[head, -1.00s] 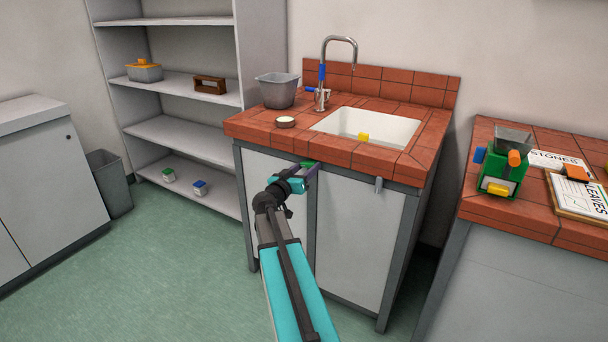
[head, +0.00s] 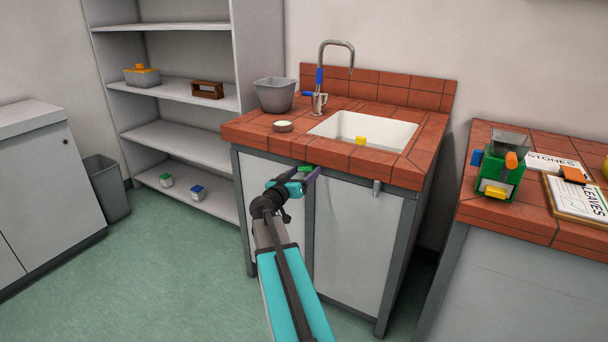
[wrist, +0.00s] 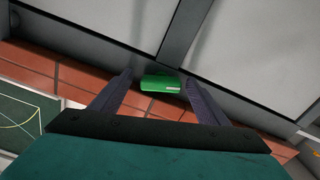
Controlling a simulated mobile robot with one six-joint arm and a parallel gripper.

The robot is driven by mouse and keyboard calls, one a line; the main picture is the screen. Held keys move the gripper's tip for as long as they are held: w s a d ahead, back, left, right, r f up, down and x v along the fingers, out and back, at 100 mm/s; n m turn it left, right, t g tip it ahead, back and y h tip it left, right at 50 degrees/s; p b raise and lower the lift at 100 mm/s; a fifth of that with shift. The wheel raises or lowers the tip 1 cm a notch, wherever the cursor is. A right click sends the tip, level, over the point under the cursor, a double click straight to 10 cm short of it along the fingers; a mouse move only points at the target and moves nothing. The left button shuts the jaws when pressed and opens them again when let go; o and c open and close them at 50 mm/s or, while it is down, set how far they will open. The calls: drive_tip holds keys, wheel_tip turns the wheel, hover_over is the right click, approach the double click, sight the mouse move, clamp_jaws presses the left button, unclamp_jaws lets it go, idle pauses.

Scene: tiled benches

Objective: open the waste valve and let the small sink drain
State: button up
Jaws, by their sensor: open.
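The small white sink (head: 336,125) is set into the red-tiled top of the bench. A small yellow object (head: 361,141) shows in its basin. A green block-like handle (head: 305,169), which may be the waste valve's, sits under the front edge of the bench top. In the wrist view the green handle (wrist: 160,83) has a small pale label and lies between my fingertips. My gripper (head: 303,173) is open around it, with a finger on each side (wrist: 158,90). I cannot tell whether the fingers touch it. Water in the sink cannot be made out.
A tap (head: 320,90) stands behind the sink. A grey tub (head: 275,95) and a small round dish (head: 283,126) are to its left. A grey hook (head: 376,187) sticks out at the cabinet's front right. The right bench (head: 490,210) stands apart. The green floor in front is clear.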

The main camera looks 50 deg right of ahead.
drive_tip(key=v, duration=1.3)
drive_tip(key=shift+s+a+b, duration=0.15)
drive_tip(key=shift+a+b, duration=0.1)
drive_tip(key=shift+b, duration=0.1)
